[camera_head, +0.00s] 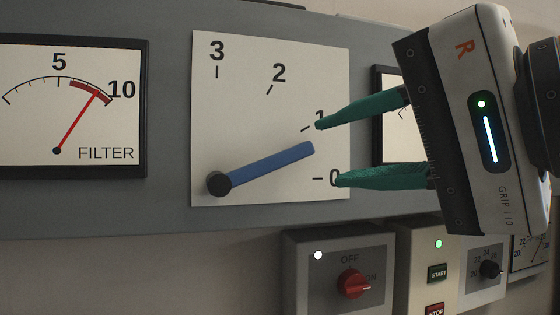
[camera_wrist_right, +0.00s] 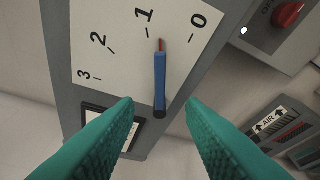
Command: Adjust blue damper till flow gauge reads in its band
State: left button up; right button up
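The blue damper lever (camera_head: 265,167) is on a white plate (camera_head: 225,110) marked 0 to 3. Its dark pivot is at the lower left and its tip points between 0 and 1. My right gripper (camera_head: 328,151) is open, with one teal finger above and one below the lever's tip, apart from it. In the right wrist view the lever (camera_wrist_right: 160,82) shows centred beyond the gap between the fingers (camera_wrist_right: 160,102). A gauge (camera_head: 390,135) right of the plate is mostly hidden by my gripper; its needle and label cannot be read. My left gripper is not in view.
The FILTER gauge (camera_head: 70,105) at the left has its red needle in the red band. Below the panel are a red OFF/ON knob (camera_head: 353,284), a START button (camera_head: 438,273) and a small black dial (camera_head: 489,270). An AIR-marked unit (camera_wrist_right: 275,125) shows in the wrist view.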

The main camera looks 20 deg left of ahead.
aim_at(273, 164)
jog(key=p+x, duration=0.3)
jog(key=x, duration=0.7)
jog(key=shift+w+a, duration=0.1)
jog(key=shift+a, duration=0.15)
jog(key=shift+w+a+f+p, duration=0.1)
jog(key=shift+w+a+p, duration=0.2)
jog(key=shift+a, duration=0.05)
grip_shut()
